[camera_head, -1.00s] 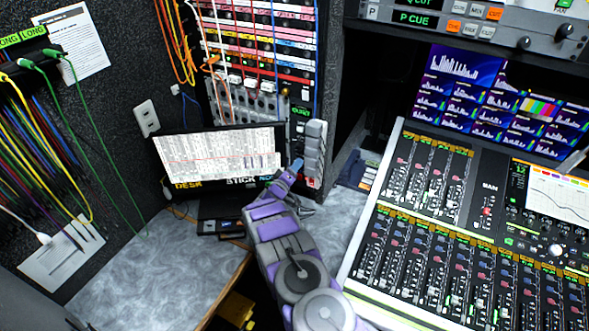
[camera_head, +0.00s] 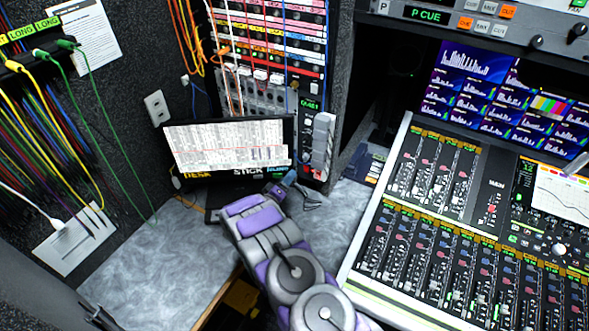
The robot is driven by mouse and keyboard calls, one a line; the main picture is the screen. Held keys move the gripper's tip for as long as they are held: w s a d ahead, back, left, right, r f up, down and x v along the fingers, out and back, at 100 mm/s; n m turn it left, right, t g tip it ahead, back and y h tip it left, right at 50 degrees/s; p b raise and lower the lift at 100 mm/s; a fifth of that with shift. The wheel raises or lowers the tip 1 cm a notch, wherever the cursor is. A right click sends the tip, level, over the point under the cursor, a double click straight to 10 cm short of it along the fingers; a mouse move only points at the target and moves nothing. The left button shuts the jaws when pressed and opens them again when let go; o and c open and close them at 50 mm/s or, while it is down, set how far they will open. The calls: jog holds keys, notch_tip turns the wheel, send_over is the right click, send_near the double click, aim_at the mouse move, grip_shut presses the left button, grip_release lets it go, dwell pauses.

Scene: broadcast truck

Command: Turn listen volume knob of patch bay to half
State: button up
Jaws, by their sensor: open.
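The patch bay (camera_head: 268,62) is a tall rack with rows of pink, white, yellow and blue strips and plugged cables, at the top centre. A small green display (camera_head: 310,105) sits at its lower right, above a grey block (camera_head: 322,142). Small knobs show near the display, but I cannot tell which is the listen volume knob or where it points. My gripper (camera_head: 301,190) is open and empty, below the patch bay's lower right part and in front of the desk monitor's right corner. It appears apart from the panel.
A monitor (camera_head: 226,148) stands on the grey desk (camera_head: 165,255), left of my gripper. Orange and white cables (camera_head: 228,72) hang over the rack. A mixing console (camera_head: 440,190) fills the right side. Free desk surface lies at the lower left.

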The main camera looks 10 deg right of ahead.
jog(key=v, duration=0.5)
jog(key=shift+s+a, duration=0.25)
jog(key=shift+s, duration=0.1)
jog(key=shift+w, duration=0.1)
